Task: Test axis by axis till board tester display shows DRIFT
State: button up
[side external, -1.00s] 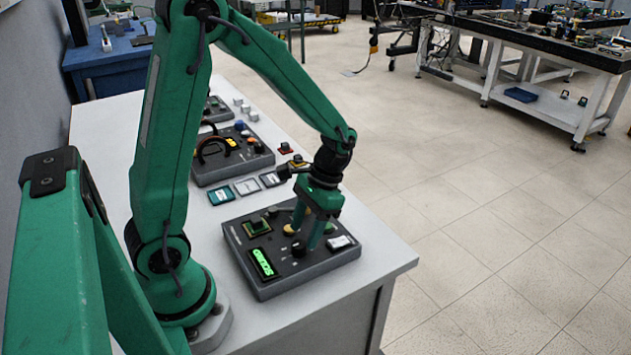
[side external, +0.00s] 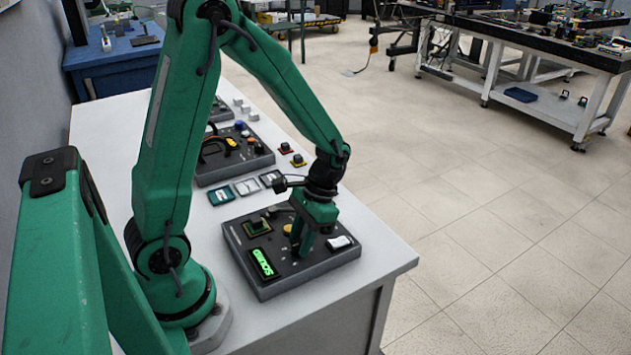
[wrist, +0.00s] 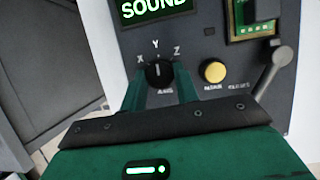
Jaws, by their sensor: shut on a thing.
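The board tester (side external: 300,279) is a dark grey box near the front of the white bench. Its green display (wrist: 156,8) reads SOUND in the wrist view; it also glows in the side view (side external: 262,263). My gripper (wrist: 160,88) is shut on the black axis knob (wrist: 158,72), one finger on each side. The knob's white mark points up at Y, between X and Z. A round yellow button (wrist: 215,72) sits right of the knob. A green board (wrist: 252,18) sits in the upper right of the panel. A grey lever (wrist: 275,70) is at the right.
Several small cards (side external: 246,187) lie behind the tester. Another device (side external: 240,160) with coloured parts stands farther back, with small loose pieces (side external: 298,160) beside it. The bench edge (side external: 405,262) is close on the tester's right.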

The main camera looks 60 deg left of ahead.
jog(key=shift+d+m, duration=0.1)
jog(key=shift+m, duration=0.2)
jog(key=shift+o, duration=0.3)
jog(key=shift+m, duration=0.5)
jog(key=o, duration=0.9)
jog(key=shift+v, duration=3.9)
